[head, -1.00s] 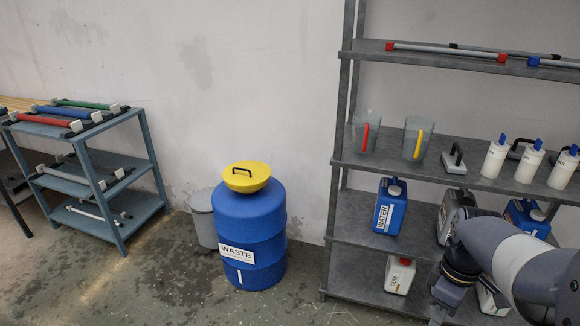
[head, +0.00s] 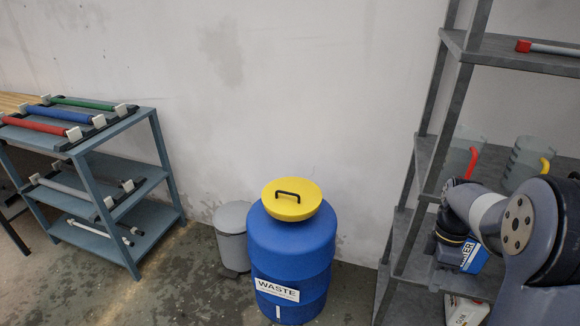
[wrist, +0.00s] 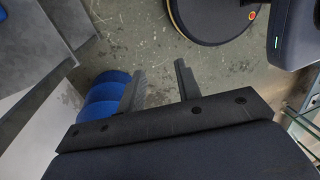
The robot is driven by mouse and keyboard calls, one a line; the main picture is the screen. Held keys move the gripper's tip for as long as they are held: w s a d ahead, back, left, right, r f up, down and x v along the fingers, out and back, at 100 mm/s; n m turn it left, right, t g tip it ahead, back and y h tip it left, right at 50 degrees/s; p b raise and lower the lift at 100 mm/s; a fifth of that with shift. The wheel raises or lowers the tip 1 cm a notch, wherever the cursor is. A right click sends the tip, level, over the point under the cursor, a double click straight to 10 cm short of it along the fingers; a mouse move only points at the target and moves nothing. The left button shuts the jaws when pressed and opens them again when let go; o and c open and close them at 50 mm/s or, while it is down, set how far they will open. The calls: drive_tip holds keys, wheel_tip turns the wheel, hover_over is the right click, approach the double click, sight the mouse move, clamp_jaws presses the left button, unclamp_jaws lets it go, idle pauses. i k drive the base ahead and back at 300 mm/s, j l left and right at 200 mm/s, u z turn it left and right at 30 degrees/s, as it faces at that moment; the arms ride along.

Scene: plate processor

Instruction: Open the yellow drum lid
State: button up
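The yellow lid (head: 291,200) sits shut on top of the blue waste drum (head: 291,250), with a black handle (head: 288,194) across it. The drum stands on the floor near the wall and carries a white WASTE label. In the wrist view, part of a blue drum body (wrist: 105,100) shows at the left, beyond my fingers. My gripper (wrist: 160,85) points down over the floor, its two dark fingers apart with nothing between them. In the head view my arm is at the right, in front of the grey shelf, well away from the lid; the fingers are hidden there.
A grey bin (head: 232,235) stands just left of the drum. A blue-grey rack (head: 140,130) with colored bars is at the left. A grey shelf (head: 425,160) with jugs and bottles stands at the right, close to my arm. Floor between rack and bin is clear.

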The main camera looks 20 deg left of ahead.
sight(286, 197)
drive_tip(key=i+j, duration=0.2)
drive_tip(key=j, duration=0.2)
drive_tip(key=i+j, duration=0.2)
drive_tip(key=j, duration=0.15)
drive_tip(key=i+j, duration=0.2)
drive_tip(key=j, duration=0.2)
drive_tip(key=i+j, duration=0.2)
drive_tip(key=j, duration=0.2)
drive_tip(key=i+j, duration=0.2)
drive_tip(key=j, duration=0.15)
drive_tip(key=i+j, duration=0.15)
drive_tip(key=j, duration=0.25)
